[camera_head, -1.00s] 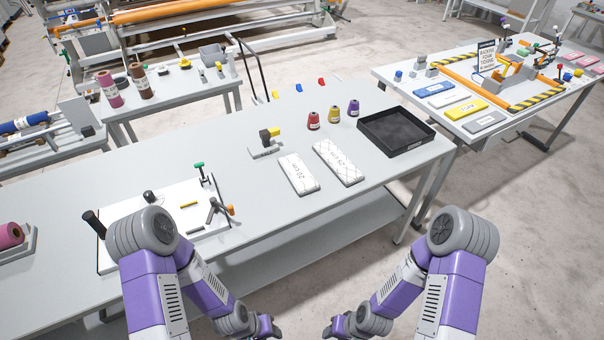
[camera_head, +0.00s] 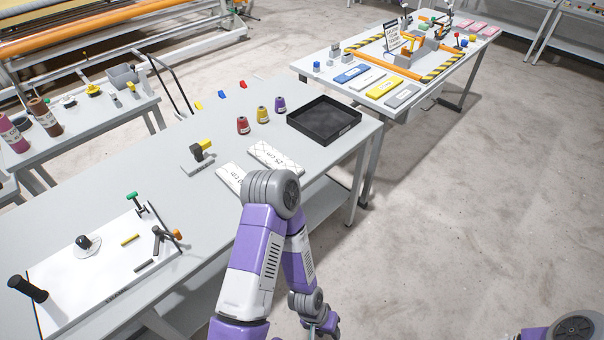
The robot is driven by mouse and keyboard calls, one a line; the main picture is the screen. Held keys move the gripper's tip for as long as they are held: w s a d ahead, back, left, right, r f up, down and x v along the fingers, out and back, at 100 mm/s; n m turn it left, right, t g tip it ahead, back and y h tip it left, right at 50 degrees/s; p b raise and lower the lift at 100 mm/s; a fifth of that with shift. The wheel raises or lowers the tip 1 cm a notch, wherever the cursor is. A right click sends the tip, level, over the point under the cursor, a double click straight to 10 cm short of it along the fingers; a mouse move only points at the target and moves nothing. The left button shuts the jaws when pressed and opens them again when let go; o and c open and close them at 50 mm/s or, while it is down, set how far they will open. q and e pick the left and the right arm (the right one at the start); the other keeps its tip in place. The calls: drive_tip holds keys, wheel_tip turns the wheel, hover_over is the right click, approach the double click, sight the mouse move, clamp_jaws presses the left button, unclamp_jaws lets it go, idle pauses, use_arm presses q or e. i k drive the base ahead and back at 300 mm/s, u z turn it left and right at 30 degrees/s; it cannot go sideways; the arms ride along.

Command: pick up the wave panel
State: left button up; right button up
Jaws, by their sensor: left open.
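Two white quilted panels lie on the near table. The left one (camera_head: 230,175) is partly hidden behind my left arm, and its label is only partly readable. The right one (camera_head: 277,157) carries a "25 cm" mark and crossing lines. I cannot tell which of them, if either, has a wave pattern. My left gripper (camera_head: 325,328) is at the bottom edge of the view, low in front of the table, open and apart from the panels. My right gripper is out of view; only part of that arm shows at the bottom right.
A black tray (camera_head: 352,129) stands right of the panels. Red (camera_head: 242,126), yellow (camera_head: 262,116) and purple (camera_head: 280,105) cones stand behind them. A grey block with a yellow part (camera_head: 198,156) is to their left. A white board with tools (camera_head: 100,268) lies at the left. The floor at right is clear.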

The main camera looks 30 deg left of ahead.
sight(232, 174)
drive_tip(key=z, duration=0.3)
drive_tip(key=i, duration=2.2)
drive_tip(key=u, duration=3.85)
